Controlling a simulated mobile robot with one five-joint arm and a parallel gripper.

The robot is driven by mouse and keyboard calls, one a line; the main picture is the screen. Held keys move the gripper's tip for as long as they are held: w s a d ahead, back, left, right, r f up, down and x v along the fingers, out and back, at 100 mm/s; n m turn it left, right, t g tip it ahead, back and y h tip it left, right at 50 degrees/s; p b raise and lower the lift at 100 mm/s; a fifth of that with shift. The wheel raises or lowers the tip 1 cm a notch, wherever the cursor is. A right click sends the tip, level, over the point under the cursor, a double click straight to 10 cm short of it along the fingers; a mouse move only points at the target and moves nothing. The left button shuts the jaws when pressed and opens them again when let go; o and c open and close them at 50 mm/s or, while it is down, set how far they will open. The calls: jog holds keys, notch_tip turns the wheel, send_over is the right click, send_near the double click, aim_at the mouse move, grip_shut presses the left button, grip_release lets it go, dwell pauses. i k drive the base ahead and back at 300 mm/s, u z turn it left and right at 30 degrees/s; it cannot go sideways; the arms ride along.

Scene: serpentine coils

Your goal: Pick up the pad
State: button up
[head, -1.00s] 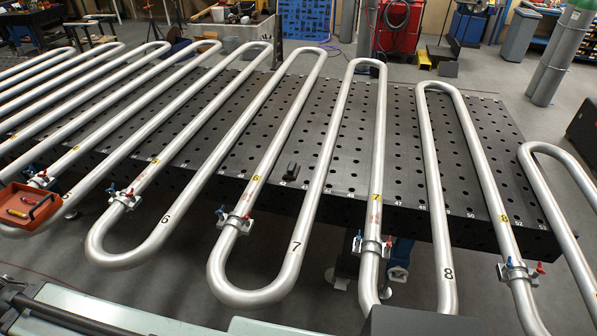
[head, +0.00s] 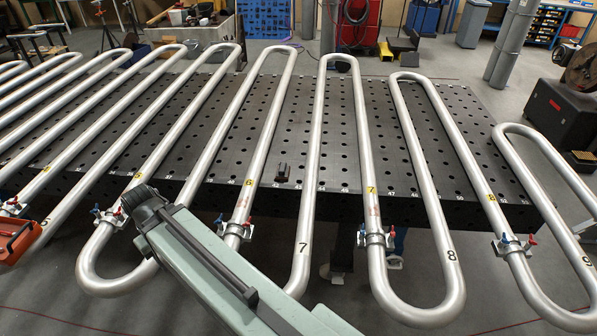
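A small dark block (head: 283,173), which looks like the pad, lies on the black perforated table between two legs of the silver pipe coil, just right of the yellow 6 tag. It is small and dark on dark, so its detail is hard to make out. My grey-green arm rises from the bottom of the head view to a dark ribbed end at the left, in front of the coil and well short of the block. No gripper fingers can be made out.
The silver serpentine pipe (head: 311,150) runs over the table (head: 455,150), its numbered bends overhanging the front edge. Clamps with red and blue handles (head: 376,238) sit along that edge. An orange tray (head: 14,240) is at the far left. Bare table shows between pipe legs.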

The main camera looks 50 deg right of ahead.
aim_at(282, 173)
jog(key=z, duration=0.1)
jog(key=i, duration=1)
jog(key=u, duration=0.05)
